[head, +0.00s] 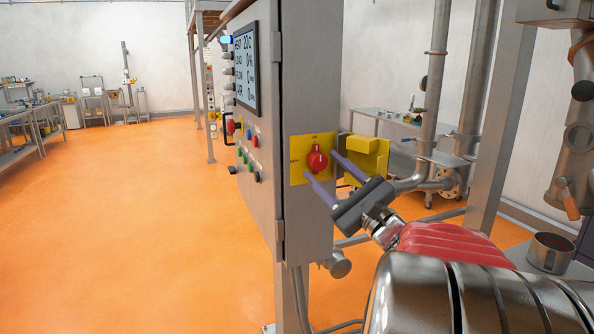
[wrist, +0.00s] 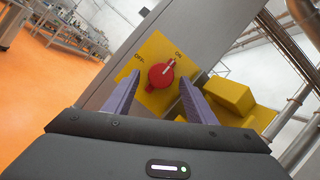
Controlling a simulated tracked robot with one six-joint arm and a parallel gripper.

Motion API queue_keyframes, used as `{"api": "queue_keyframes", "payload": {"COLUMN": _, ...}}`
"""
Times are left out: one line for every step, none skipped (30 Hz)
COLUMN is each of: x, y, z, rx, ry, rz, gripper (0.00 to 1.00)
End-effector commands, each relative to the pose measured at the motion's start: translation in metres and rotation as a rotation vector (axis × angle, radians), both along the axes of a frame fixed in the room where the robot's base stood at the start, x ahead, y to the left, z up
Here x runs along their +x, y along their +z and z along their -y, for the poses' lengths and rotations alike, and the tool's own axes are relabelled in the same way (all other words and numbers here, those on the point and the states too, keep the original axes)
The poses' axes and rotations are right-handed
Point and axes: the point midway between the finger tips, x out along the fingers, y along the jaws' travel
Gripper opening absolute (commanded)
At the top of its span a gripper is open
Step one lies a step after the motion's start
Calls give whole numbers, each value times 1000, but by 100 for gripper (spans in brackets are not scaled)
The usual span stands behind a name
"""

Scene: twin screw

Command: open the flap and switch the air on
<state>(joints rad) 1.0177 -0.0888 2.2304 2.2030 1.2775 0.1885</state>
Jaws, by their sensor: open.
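The red knob (head: 317,158) sits on a yellow plate (head: 298,174) on the side of the grey cabinet. In the wrist view the knob (wrist: 162,75) has its white pointer mark turned toward the ON label, away from OFF. The yellow flap (head: 376,168) stands swung open to the right of the plate; it also shows in the wrist view (wrist: 232,97). My gripper (head: 320,164) is open, with its purple fingers on either side of the knob. In the wrist view the fingers (wrist: 161,76) show gaps to the knob.
The cabinet front has a display (head: 245,68) and several buttons. Steel pipes (head: 432,90) and a post stand to the right. A metal mug (head: 550,253) stands at the lower right. The orange floor (head: 130,220) on the left is clear.

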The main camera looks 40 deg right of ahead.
Motion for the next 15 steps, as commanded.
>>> {"api": "queue_keyframes", "payload": {"x": -5, "y": -2, "z": 0, "rx": 0, "ry": -2, "rz": -1, "gripper": 51}}
{"api": "queue_keyframes", "payload": {"x": -8, "y": -3, "z": 0, "rx": 1, "ry": -3, "rz": 0, "gripper": 51}}
{"api": "queue_keyframes", "payload": {"x": -13, "y": -4, "z": 0, "rx": 1, "ry": -3, "rz": 0, "gripper": 51}}
{"api": "queue_keyframes", "payload": {"x": -17, "y": -5, "z": 0, "rx": 1, "ry": -3, "rz": 0, "gripper": 51}}
{"api": "queue_keyframes", "payload": {"x": -21, "y": -7, "z": -1, "rx": 1, "ry": -3, "rz": 0, "gripper": 51}}
{"api": "queue_keyframes", "payload": {"x": -26, "y": -8, "z": -1, "rx": 0, "ry": -4, "rz": 0, "gripper": 51}}
{"api": "queue_keyframes", "payload": {"x": -30, "y": -10, "z": -1, "rx": 0, "ry": -4, "rz": 0, "gripper": 51}}
{"api": "queue_keyframes", "payload": {"x": -34, "y": -12, "z": -1, "rx": 0, "ry": -4, "rz": -1, "gripper": 51}}
{"api": "queue_keyframes", "payload": {"x": -40, "y": -13, "z": -1, "rx": 0, "ry": -5, "rz": 1, "gripper": 51}}
{"api": "queue_keyframes", "payload": {"x": -44, "y": -15, "z": -2, "rx": 1, "ry": -3, "rz": 0, "gripper": 51}}
{"api": "queue_keyframes", "payload": {"x": -47, "y": -17, "z": -3, "rx": 1, "ry": -4, "rz": -1, "gripper": 51}}
{"api": "queue_keyframes", "payload": {"x": -52, "y": -18, "z": -2, "rx": 0, "ry": -4, "rz": -1, "gripper": 51}}
{"api": "queue_keyframes", "payload": {"x": -56, "y": -19, "z": -3, "rx": 0, "ry": -4, "rz": 0, "gripper": 51}}
{"api": "queue_keyframes", "payload": {"x": -60, "y": -20, "z": -3, "rx": 0, "ry": -4, "rz": 0, "gripper": 51}}
{"api": "queue_keyframes", "payload": {"x": -65, "y": -22, "z": -3, "rx": 0, "ry": -4, "rz": -1, "gripper": 51}}
